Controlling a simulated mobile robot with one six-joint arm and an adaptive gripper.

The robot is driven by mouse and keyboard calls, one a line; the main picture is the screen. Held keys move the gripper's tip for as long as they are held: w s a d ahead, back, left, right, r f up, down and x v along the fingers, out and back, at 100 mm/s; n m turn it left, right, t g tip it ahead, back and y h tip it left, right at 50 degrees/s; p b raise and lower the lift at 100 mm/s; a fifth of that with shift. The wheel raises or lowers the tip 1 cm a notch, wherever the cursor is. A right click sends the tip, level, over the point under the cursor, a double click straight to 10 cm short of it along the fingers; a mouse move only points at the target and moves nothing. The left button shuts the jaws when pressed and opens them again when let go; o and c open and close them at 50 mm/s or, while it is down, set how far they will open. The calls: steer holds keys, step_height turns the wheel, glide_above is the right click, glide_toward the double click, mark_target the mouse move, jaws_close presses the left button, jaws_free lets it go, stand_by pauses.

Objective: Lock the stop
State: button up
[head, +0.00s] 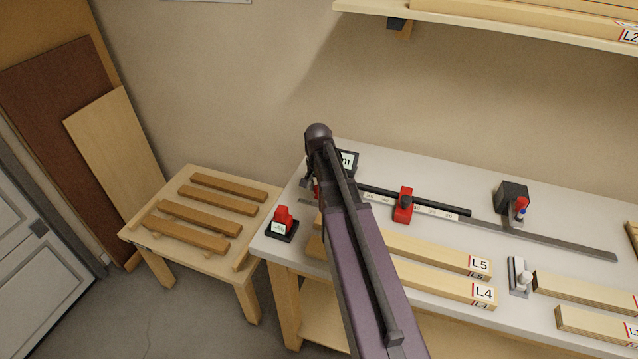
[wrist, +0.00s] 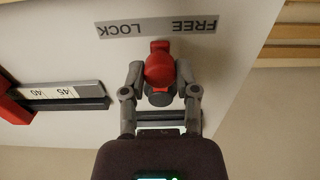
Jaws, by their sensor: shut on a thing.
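In the wrist view my gripper (wrist: 160,78) is shut on a red lever knob (wrist: 159,68), with one finger on each side of it. The knob stands on a dark round base. A grey plate (wrist: 157,27) beyond it reads LOCK and FREE, upside down, with LOCK at left and FREE at right. The knob's red tab points at the gap between the two words. A red stop block (head: 403,207) sits on the dark scaled rail; a red block shows at the wrist view's left edge (wrist: 14,108). In the head view my arm largely hides the knob and gripper.
The grey bench (head: 480,195) holds a small display (head: 347,160), a red device (head: 282,223), a black block (head: 512,195) and labelled wooden bars (head: 440,253). A low table (head: 175,245) with wood strips stands left. A shelf (head: 500,22) hangs above.

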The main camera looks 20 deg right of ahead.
steer(key=shift+s+d, duration=0.65)
steer(key=shift+d, duration=0.25)
stand_by(0.4)
steer(key=shift+s+d, duration=0.4)
steer(key=shift+d, duration=0.4)
steer(key=shift+s+d, duration=0.1)
steer(key=shift+d, duration=0.3)
stand_by(0.5)
steer(key=o, duration=0.8)
steer(key=shift+c, duration=0.2)
steer(key=shift+r, duration=0.15)
